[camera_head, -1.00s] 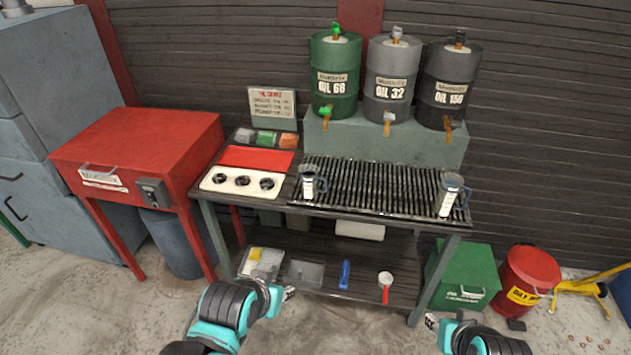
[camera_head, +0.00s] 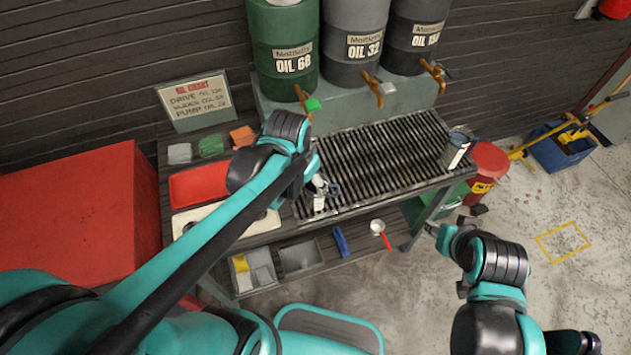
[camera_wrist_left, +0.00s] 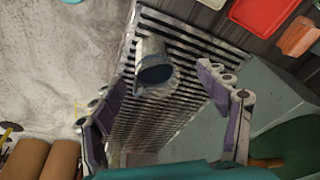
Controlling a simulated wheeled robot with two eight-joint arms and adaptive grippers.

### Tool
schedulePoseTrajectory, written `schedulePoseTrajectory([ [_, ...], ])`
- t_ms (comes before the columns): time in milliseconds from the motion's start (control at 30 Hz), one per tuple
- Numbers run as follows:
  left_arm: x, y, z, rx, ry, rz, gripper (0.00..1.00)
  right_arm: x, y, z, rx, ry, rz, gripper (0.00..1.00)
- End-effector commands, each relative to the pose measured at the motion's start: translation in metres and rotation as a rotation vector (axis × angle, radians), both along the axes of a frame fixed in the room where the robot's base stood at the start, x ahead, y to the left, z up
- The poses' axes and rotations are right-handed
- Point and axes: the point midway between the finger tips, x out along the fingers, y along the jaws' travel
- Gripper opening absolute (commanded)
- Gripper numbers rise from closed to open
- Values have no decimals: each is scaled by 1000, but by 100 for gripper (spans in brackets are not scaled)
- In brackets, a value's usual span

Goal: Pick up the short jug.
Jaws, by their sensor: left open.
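The short jug (camera_head: 319,203) stands on the slatted drip grate (camera_head: 380,160), near its left front corner, partly hidden by my left gripper. My left gripper (camera_head: 318,172) is right above and beside this jug. In the left wrist view the jug (camera_wrist_left: 154,68) shows its dark blue round opening. It sits beyond and between the spread, open fingers (camera_wrist_left: 162,80), with nothing held. A taller jug (camera_head: 456,152) stands at the grate's right end. My right gripper (camera_head: 432,229) is low, in front of the bench's right end; its fingers are too small to read.
Oil drums (camera_head: 283,50) with taps stand behind the grate. A red cabinet (camera_head: 80,215) is at left.

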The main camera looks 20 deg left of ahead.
Motion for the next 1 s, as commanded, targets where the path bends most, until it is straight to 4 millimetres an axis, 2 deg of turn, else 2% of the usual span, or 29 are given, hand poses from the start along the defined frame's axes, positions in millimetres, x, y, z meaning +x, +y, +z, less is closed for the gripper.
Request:
schedulePoseTrajectory([
  [33, 12, -5, 6, 11, 44, -46, 75, 0, 0, 17, 0, 0, 0, 40],
  [100, 22, -11, 0, 25, 104, -104, 75, 0, 0, 27, 0, 0, 0, 40],
  [400, 37, -23, -22, 47, 234, -235, 75, 0, 0, 44, 0, 0, 0, 40],
  [833, 37, -22, -64, 48, 243, -243, 75, 0, 0, 27, 0, 0, 0, 40],
  [1000, 37, -18, -92, 48, 244, -244, 75, 0, 0, 13, 0, 0, 0, 40],
])
